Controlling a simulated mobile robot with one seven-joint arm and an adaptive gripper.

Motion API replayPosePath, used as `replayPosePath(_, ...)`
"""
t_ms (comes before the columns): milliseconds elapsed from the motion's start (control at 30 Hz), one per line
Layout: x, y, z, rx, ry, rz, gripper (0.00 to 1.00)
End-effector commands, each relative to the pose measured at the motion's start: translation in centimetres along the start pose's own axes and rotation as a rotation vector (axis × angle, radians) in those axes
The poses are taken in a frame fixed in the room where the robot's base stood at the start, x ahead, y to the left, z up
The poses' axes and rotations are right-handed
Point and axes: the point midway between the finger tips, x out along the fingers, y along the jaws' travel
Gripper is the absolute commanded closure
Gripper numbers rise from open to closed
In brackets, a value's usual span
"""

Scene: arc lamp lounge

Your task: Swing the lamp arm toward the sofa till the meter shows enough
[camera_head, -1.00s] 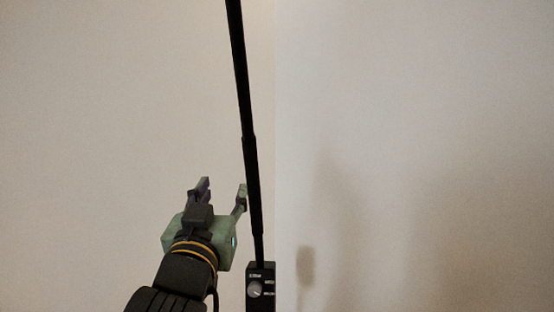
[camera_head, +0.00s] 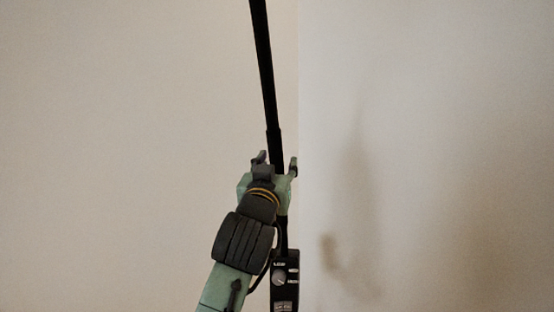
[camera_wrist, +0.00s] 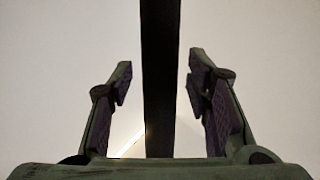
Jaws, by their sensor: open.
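The black lamp arm (camera_head: 264,75) rises as a thin, slightly tilted bar in the head view. My gripper (camera_head: 277,163) is raised at it, with the bar showing between its two fingertips. In the wrist view the bar (camera_wrist: 160,75) runs upright between the open fingers of my gripper (camera_wrist: 157,85), with a clear gap on both sides. A black box with a dial and labels (camera_head: 285,278) sits at the bar's lower end, and a small light panel shows at its bottom edge. Its reading is too small to tell. The sofa is not in view.
A plain pale wall (camera_head: 120,120) fills the left and a greyer wall (camera_head: 450,120) the right, meeting at a vertical edge behind the bar. Soft shadows fall on the right wall. The space around the bar looks free.

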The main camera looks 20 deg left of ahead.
Motion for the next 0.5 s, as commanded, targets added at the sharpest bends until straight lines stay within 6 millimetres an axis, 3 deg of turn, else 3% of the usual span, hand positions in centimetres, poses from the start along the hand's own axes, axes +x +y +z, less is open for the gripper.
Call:
replayPosePath(300, 0.23, 0.03, 0.04, 0.0, 0.0, 0.001, 0.56)
replayPosePath(500, 0.22, 0.02, 0.03, 0.0, 0.001, 0.001, 0.7)
